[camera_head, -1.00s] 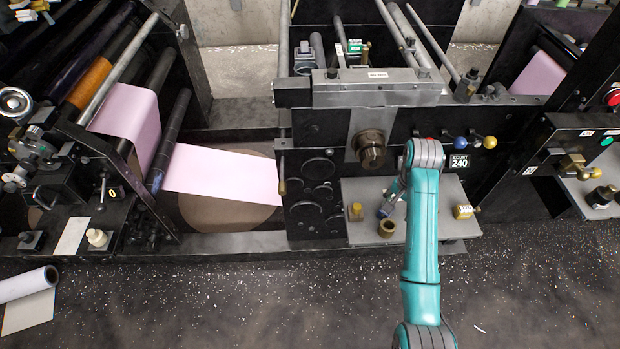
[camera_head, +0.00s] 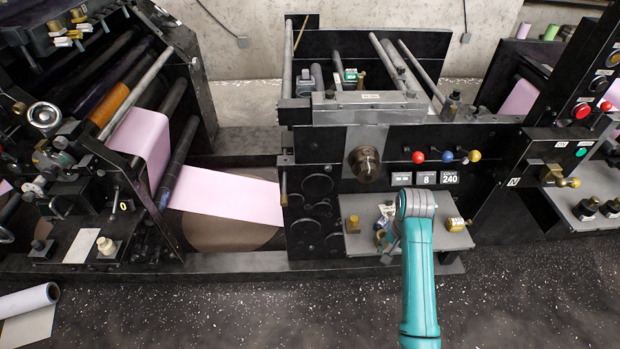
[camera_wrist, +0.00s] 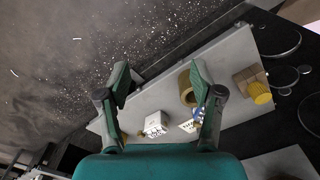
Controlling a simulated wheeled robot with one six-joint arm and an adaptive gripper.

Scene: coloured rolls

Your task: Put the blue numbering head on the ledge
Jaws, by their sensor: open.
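A grey ledge (camera_head: 438,238) juts from the front of the machine; it also shows in the wrist view (camera_wrist: 222,58). A small blue-and-white piece (camera_head: 386,211), seemingly the blue numbering head, is at the ledge beside my gripper. In the wrist view its blue part (camera_wrist: 194,115) is partly hidden behind the right finger. Whether it rests flat or tilted I cannot tell. My gripper (camera_wrist: 160,80) is open above the ledge, with nothing visibly clasped. In the head view its fingers are small and partly hidden by my arm.
A brass ring (camera_wrist: 187,88) stands near the right finger. A white printed block (camera_wrist: 155,123) and a brass block with a knob (camera_wrist: 255,84) are also on the ledge. Above it, the machine front has a round brass shaft (camera_head: 364,163) and red, blue and yellow knobs (camera_head: 447,156).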

